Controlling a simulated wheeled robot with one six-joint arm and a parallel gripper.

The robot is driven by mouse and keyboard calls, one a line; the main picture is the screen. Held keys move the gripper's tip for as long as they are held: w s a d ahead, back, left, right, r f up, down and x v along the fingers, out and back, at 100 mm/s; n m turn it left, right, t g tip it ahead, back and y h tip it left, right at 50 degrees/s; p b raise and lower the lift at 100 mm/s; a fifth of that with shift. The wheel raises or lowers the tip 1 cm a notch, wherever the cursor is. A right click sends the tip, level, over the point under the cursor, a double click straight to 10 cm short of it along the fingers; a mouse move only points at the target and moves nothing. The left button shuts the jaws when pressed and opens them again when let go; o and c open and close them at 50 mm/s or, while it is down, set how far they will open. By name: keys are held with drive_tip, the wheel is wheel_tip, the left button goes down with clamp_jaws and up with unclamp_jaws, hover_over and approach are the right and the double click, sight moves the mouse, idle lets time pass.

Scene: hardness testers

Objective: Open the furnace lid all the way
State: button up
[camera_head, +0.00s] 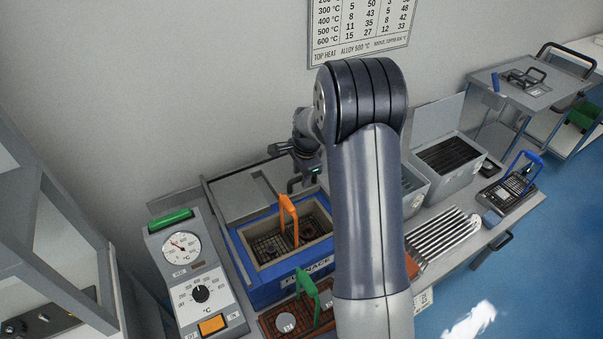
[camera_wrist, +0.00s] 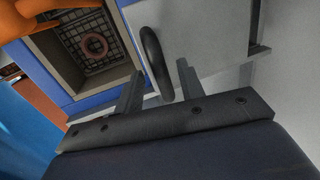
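The blue furnace (camera_head: 275,282) stands on the bench with its chamber largely uncovered; a basket with an upright orange handle (camera_head: 288,215) sits inside. The flat grey lid (camera_head: 238,197) lies behind the opening, also seen in the wrist view (camera_wrist: 205,35). Its dark curved handle (camera_wrist: 152,60) stands near the lid's edge. My gripper (camera_wrist: 158,88) is open at the handle, with one finger on each side and visible gaps between them. In the head view my gripper (camera_head: 304,178) is above the lid's right part; my arm hides the furnace's right side.
A control box (camera_head: 197,270) with a dial and a green bar stands left of the furnace. A rack with a green handle (camera_head: 309,290) is in front. Grey tanks (camera_head: 448,165) and metal bars (camera_head: 440,232) are to the right. The wall is close behind.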

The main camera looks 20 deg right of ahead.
wheel_tip(320, 180, up, 11)
drive_tip(key=s+b, duration=0.1)
drive_tip(key=s, duration=0.1)
drive_tip(key=shift+d+f, duration=0.2)
drive_tip(key=shift+f, duration=0.1)
idle(0.4)
drive_tip(key=f, duration=0.3)
drive_tip(key=w+f, duration=0.1)
drive_tip(key=f, duration=0.3)
drive_tip(key=w+f+p, duration=0.1)
drive_tip(key=f, duration=0.2)
drive_tip(key=shift+a+f, duration=0.2)
drive_tip(key=shift+f, duration=0.05)
drive_tip(key=shift+s, duration=0.1)
drive_tip(key=shift+s+d+r, duration=0.1)
drive_tip(key=shift+s, duration=0.2)
drive_tip(key=shift+w, duration=0.1)
